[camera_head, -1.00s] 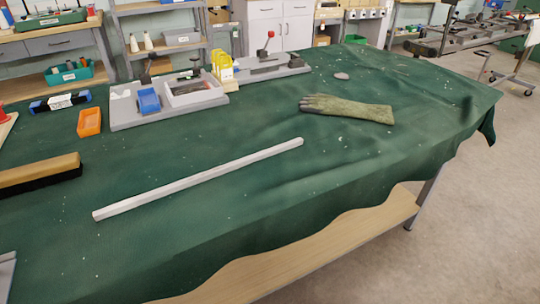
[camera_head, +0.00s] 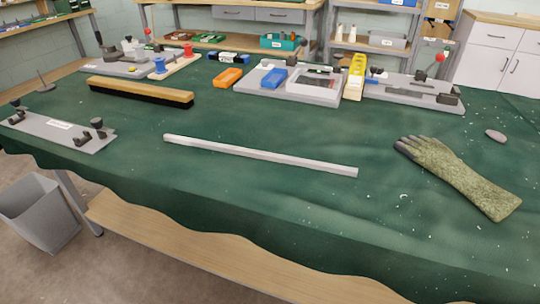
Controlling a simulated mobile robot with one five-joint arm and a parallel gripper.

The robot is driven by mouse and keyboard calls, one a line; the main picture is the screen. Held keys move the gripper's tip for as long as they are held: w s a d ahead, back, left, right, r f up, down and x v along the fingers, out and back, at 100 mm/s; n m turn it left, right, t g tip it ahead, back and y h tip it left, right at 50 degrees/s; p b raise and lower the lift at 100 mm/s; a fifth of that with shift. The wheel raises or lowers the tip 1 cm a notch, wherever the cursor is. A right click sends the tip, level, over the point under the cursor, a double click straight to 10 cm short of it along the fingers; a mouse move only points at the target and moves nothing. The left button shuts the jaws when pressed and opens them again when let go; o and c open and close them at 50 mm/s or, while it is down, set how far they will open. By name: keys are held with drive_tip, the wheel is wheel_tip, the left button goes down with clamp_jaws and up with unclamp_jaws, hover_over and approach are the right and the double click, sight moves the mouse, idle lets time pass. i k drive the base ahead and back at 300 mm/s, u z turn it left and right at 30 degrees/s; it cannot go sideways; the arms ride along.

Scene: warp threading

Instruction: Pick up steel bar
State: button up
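The steel bar (camera_head: 260,155) is a long, thin, light grey square bar. It lies flat on the green cloth of the table (camera_head: 300,210), near the middle of the head view, its left end a little farther back than its right. Nothing touches it or covers it. My gripper does not show in the head view.
A long brush (camera_head: 140,92) and an orange bin (camera_head: 227,78) lie behind the bar. A grey plate with clamps (camera_head: 60,130) is at left, a green glove (camera_head: 458,176) at right. Grey fixtures (camera_head: 290,85) stand behind. A grey waste bin (camera_head: 40,212) stands on the floor at left.

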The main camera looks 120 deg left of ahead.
sight(234, 150)
drive_tip(key=u, duration=0.3)
drive_tip(key=k, duration=0.2)
drive_tip(key=u, duration=2.75)
drive_tip(key=k, duration=0.25)
drive_tip(key=u, duration=2.4)
drive_tip(key=k, duration=0.55)
drive_tip(key=z, duration=0.4)
drive_tip(key=i, duration=1.5)
drive_tip(key=u, duration=0.35)
